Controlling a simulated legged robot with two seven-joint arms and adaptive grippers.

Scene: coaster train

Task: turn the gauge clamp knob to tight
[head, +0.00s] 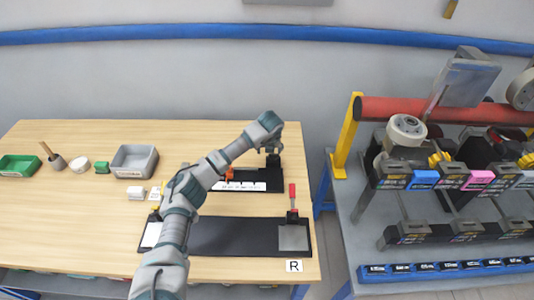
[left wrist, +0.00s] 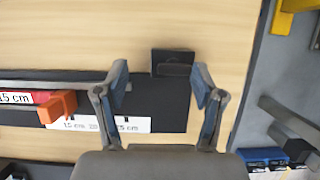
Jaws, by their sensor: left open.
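The gauge is a dark base (head: 272,182) with a white scale strip (head: 240,186) at the back right of the table; in the left wrist view the strip (left wrist: 130,124) carries cm marks. An orange piece (left wrist: 58,105) sits on the gauge's rail at left; it also shows in the head view (head: 229,173). I cannot tell whether it is the clamp knob. A black block (left wrist: 173,56) stands at the gauge's right end. My left gripper (left wrist: 160,72) is open above that end, with the block near and between its fingertips. My right gripper is not in view.
A long dark fixture (head: 225,236) with a red-handled lever (head: 292,195) lies nearer on the table. Grey (head: 134,160) and green (head: 18,166) trays stand at left. A grey rack table (head: 400,270) with coaster cars stands right, past a gap.

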